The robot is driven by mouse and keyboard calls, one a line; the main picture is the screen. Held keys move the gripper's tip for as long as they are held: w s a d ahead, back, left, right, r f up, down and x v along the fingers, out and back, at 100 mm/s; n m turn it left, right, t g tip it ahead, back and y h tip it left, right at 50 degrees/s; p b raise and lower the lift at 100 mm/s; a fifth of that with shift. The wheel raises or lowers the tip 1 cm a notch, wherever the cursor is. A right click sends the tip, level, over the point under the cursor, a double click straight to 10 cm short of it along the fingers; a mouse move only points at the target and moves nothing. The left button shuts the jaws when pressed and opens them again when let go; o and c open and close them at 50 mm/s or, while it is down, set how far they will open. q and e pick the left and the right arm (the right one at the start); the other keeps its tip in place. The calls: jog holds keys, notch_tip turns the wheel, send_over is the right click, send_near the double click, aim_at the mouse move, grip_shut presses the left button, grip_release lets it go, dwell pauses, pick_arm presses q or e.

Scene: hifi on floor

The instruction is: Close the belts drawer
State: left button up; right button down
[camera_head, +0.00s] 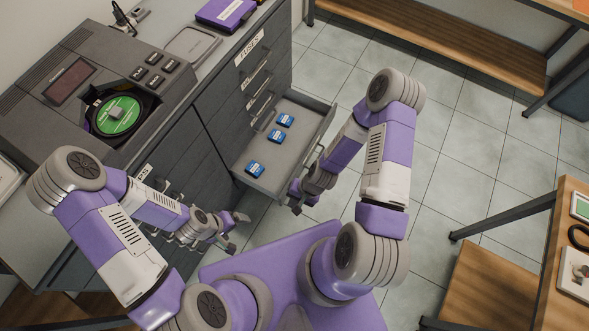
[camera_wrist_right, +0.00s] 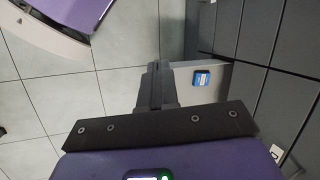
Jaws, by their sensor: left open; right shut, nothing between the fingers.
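An open drawer (camera_head: 268,172) sticks out from the dark grey cabinet. Several small blue boxes (camera_head: 274,135) lie in it. I cannot read a belts label on the drawer front. My right gripper (camera_head: 296,206) is shut and empty beside the near end of the drawer front, outside it; I cannot tell whether they touch. The right wrist view shows the shut fingers (camera_wrist_right: 156,82) next to the drawer (camera_wrist_right: 217,98), with one blue box (camera_wrist_right: 202,79) visible inside. My left gripper (camera_head: 238,228) is open and empty, low beside the cabinet, left of the drawer.
The cabinet (camera_head: 192,150) has more drawers, shut, one labelled FUSES (camera_head: 249,47). A grey player with a green disc (camera_head: 118,116) and a purple box (camera_head: 225,12) sit on top. A wooden bench (camera_head: 430,40) and table (camera_head: 560,230) stand right. Tiled floor (camera_head: 465,130) between is clear.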

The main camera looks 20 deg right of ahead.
jog(key=w+d+f+m+t+y+b, duration=0.2)
jog(key=w+d+f+m+b, duration=0.3)
jog(key=f+m, duration=0.5)
jog(key=m+t+h+b, duration=0.1)
jog(key=m+t+b, duration=0.25)
jog(key=m, duration=0.65)
send_near(298, 172)
jog(key=shift+t, duration=0.35)
jog(key=b+x, duration=0.4)
jog(key=shift+s+a+f, duration=0.3)
jog(key=shift+w+a+r, duration=0.1)
jog(key=shift+w+a, duration=0.2)
jog(key=shift+w, duration=0.1)
